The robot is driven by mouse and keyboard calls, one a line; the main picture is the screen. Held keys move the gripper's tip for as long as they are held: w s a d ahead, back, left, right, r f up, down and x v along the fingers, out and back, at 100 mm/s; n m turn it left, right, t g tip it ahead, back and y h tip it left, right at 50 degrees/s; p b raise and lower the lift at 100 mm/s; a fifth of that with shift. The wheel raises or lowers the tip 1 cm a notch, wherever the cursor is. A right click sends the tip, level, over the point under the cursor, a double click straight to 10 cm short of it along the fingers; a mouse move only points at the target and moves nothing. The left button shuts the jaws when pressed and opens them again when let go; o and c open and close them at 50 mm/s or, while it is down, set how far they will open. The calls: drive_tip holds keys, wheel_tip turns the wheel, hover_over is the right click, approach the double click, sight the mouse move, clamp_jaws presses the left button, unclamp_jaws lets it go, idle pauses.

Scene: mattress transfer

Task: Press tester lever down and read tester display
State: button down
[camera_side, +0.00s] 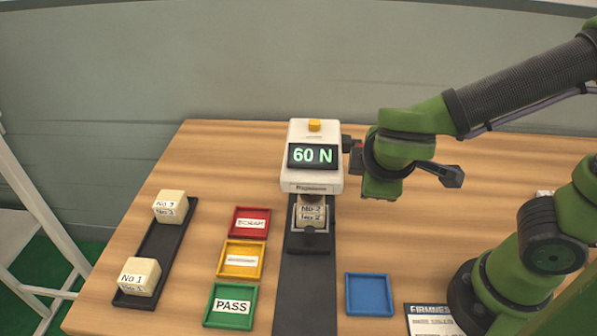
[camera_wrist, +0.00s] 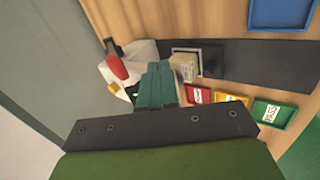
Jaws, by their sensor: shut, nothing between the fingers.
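The white tester (camera_side: 312,135) stands at the middle back of the table. Its display (camera_side: 312,155) reads "60 N" in green. A cream block marked "No 2" (camera_side: 311,215) sits in the tester below its head; it also shows in the wrist view (camera_wrist: 183,66). The lever, with a red grip (camera_wrist: 116,63), is on the tester's side and is partly hidden by my arm in the side view. My gripper (camera_wrist: 158,72) is shut and empty beside the tester, near the lever. I cannot tell whether it touches the lever.
A black tray (camera_side: 157,248) at left holds blocks "No 3" (camera_side: 170,206) and "No 1" (camera_side: 139,277). Red (camera_side: 249,223), yellow (camera_side: 241,260) and green "PASS" (camera_side: 230,305) trays stand left of the dark strip (camera_side: 306,290). A blue tray (camera_side: 369,294) and a printed sheet (camera_side: 432,319) lie right.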

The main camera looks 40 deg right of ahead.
drive_tip(key=v, duration=0.3)
drive_tip(key=shift+r, duration=0.55)
drive_tip(key=d+r+m+t+y, duration=0.2)
drive_tip(key=d+m+y, duration=0.5)
drive_tip(key=m, duration=0.5)
drive_tip(key=shift+s+d, duration=0.35)
drive_tip(key=shift+d, duration=0.15)
